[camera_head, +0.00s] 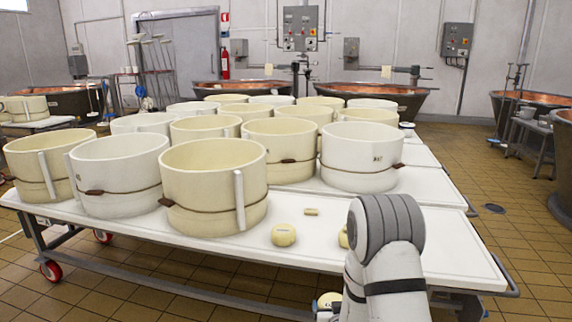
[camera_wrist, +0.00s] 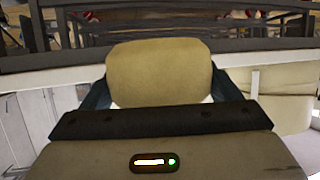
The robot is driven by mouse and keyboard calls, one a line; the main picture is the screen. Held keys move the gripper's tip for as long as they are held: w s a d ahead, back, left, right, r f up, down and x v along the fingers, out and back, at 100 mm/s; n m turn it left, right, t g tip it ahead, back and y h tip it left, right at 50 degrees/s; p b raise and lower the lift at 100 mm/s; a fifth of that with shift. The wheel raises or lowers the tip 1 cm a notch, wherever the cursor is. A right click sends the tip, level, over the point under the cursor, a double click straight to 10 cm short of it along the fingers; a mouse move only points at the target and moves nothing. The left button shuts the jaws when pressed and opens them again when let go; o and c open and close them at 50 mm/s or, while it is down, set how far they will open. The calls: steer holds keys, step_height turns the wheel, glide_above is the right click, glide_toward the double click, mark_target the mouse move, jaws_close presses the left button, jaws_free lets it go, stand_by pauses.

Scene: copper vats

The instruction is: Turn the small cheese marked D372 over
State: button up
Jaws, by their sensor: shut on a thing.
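My gripper (camera_wrist: 158,90) is shut on a small pale yellow cheese (camera_wrist: 158,72), with one dark finger at each side of it. No mark shows on the side facing the wrist camera, so I cannot read whether it is D372. In the head view, a yellowish piece that looks like this held cheese (camera_head: 328,299) shows at the bottom, in front of the table edge, mostly cut off by my arm.
The white table (camera_head: 310,250) carries several large cream and white round moulds (camera_head: 213,190). A small pale piece (camera_head: 312,211) lies behind the small cheese. Another yellow cheese (camera_head: 343,237) is partly hidden by my arm. The table's front right is clear.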

step_height(320, 180, up, 28)
steer(key=p, duration=2.6)
steer(key=v, duration=0.5)
steer(key=shift+d, duration=0.2)
steer(key=shift+d, duration=0.1)
